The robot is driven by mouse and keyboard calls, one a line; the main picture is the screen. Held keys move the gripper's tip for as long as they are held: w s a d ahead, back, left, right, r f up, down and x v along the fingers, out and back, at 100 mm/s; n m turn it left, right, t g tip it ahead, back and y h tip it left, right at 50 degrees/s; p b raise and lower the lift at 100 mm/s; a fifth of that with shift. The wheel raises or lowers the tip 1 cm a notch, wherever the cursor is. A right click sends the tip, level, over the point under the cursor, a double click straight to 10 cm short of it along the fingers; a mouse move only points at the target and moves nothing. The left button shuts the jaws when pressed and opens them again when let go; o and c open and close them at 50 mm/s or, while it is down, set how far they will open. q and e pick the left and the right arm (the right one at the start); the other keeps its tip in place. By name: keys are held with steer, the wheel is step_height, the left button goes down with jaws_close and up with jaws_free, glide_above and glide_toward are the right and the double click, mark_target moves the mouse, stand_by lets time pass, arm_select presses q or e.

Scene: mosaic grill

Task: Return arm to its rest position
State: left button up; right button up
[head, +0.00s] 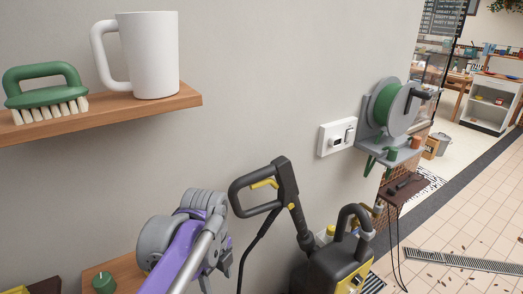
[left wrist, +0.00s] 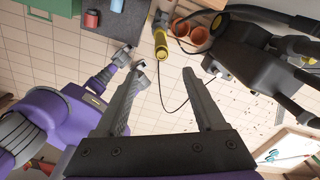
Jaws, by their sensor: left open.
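My left gripper (left wrist: 164,68) shows in the left wrist view with its two grey fingers wide apart and nothing between them. Beyond the gap are the tiled floor and a thin dark cable. In the head view, a purple and grey part of my arm rises at the bottom, left of a black and yellow pressure washer (head: 335,268); no gripper shows there. A small purple and grey piece of my other arm shows behind the left finger in the left wrist view. Its jaws are too small and partly hidden to read.
A wooden shelf (head: 185,101) holds a green brush (head: 45,90) and a white mug (head: 150,55). A black spray handle (head: 285,190) stands near the wall. A green hose reel (head: 388,105) is mounted at right. Open tiled floor (head: 450,230) lies at far right.

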arm_select(q)
steer(key=s+a+f+n+t, duration=0.1)
steer(key=s+a+f+n, duration=0.1)
steer(key=n, duration=0.6)
steer(key=s+a+f+n+t+p, duration=0.1)
steer(key=s+a+f+n+t, duration=0.1)
steer(key=s+f+n, duration=0.3)
steer(key=s+a+f+n+t, duration=0.2)
steer(key=s+f+n, duration=0.2)
steer(key=n, duration=0.7)
steer(key=s, duration=0.2)
steer(key=shift+s+a, duration=0.2)
steer(key=shift+s, duration=0.1)
